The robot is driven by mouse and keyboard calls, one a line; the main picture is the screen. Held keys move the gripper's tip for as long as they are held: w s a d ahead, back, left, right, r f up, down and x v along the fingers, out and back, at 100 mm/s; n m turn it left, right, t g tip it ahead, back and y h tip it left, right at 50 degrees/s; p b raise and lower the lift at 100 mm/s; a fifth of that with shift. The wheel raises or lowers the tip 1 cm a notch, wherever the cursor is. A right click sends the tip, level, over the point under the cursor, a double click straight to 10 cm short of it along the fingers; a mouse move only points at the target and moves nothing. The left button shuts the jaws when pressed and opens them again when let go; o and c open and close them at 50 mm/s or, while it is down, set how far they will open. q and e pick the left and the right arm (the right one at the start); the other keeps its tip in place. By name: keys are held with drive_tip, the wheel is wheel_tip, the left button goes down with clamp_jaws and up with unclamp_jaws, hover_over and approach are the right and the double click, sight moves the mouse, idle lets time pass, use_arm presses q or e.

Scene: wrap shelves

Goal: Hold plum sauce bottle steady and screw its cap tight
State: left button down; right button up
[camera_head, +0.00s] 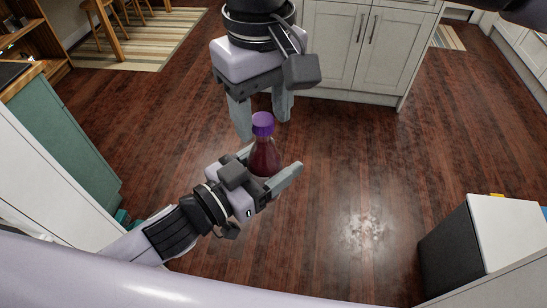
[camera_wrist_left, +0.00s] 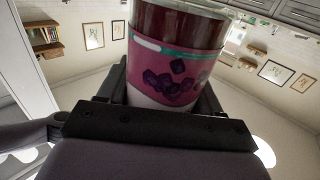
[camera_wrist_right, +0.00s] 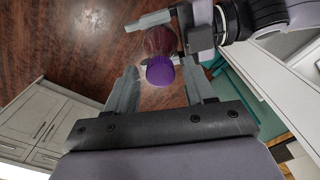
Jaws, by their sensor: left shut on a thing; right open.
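The plum sauce bottle (camera_head: 265,158) is dark red with a purple cap (camera_head: 263,123) on its top. My left gripper (camera_head: 268,172) is shut on the bottle's body and holds it roughly upright above the floor. In the left wrist view the bottle (camera_wrist_left: 178,65) fills the space between the fingers, with its label of dark plums facing the camera. My right gripper (camera_head: 262,118) is open above, its fingers pointing down on either side of the cap. In the right wrist view the cap (camera_wrist_right: 160,72) lies between the open fingertips, apart from both.
White cabinets (camera_head: 357,45) stand at the back. A teal cabinet (camera_head: 68,140) is at the left, and a white-topped block (camera_head: 505,232) is at the lower right. A striped rug (camera_head: 140,42) lies at the back left. The wooden floor (camera_head: 360,160) around the grippers is clear.

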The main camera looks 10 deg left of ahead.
clamp_jaws()
